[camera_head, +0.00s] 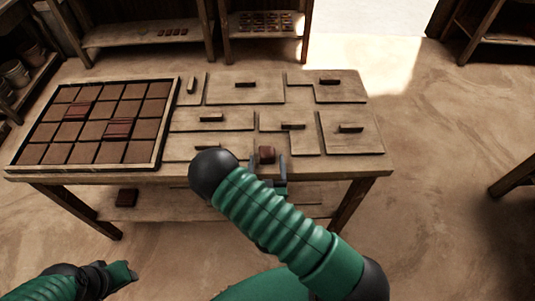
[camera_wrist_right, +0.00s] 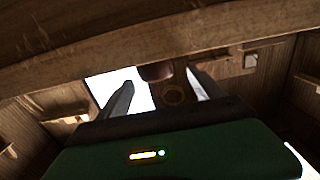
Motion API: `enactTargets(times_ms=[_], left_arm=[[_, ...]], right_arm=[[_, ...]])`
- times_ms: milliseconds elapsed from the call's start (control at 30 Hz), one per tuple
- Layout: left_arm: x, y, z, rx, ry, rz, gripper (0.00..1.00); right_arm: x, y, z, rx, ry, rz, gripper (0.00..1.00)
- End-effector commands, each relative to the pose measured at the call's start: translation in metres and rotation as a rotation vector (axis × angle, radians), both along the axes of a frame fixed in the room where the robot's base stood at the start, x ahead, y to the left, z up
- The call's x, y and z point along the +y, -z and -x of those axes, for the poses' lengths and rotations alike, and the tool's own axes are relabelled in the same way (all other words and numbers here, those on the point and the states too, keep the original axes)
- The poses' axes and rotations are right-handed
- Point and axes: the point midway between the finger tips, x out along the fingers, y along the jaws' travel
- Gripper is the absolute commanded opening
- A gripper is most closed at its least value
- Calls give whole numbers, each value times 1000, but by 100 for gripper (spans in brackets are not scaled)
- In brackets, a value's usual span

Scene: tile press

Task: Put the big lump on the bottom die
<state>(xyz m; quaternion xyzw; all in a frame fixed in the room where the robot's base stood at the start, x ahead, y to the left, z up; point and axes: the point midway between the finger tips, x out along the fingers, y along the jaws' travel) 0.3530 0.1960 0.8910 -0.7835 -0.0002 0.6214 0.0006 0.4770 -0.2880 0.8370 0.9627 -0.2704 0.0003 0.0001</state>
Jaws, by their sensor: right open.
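A small reddish-brown lump (camera_head: 267,154) sits at the front edge of the wooden table, just beyond my right gripper (camera_head: 270,168). The right gripper is open, its fingers near the lump, partly hidden behind my own forearm. In the right wrist view a rounded brown end, apparently the lump (camera_wrist_right: 157,72), shows between and beyond the two spread fingers of the right gripper (camera_wrist_right: 158,88). Whether the fingers touch it cannot be told. My left gripper (camera_head: 122,273) is low at the lower left, away from the table; its jaws are unclear. I cannot make out a bottom die for certain.
A framed tile tray (camera_head: 171,125) fills the table's left; two of its tiles are redder. Flat wooden panels with handles (camera_head: 345,92) cover the right. A dark red block (camera_head: 127,197) lies on the lower shelf. Shelves stand behind; the floor at right is mostly clear.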

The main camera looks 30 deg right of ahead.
Motion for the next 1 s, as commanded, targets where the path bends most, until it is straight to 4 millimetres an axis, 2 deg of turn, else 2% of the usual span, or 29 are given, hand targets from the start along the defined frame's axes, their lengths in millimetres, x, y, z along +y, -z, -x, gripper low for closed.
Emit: enactTargets(times_ms=[433,533,700,767,1000], left_arm=[[0,-7,0,0,0,0,36],[0,-7,0,0,0,0,36],[0,-7,0,0,0,0,36],[0,-7,0,0,0,0,36],[0,-7,0,0,0,0,36]], right_arm=[[-40,-2,-56,-1,0,-2,76],[-44,-2,-63,0,0,-1,76],[-44,-2,-63,2,-1,-1,76],[-44,-2,-63,2,-1,-1,71],[-44,-2,-63,2,0,-1,40]])
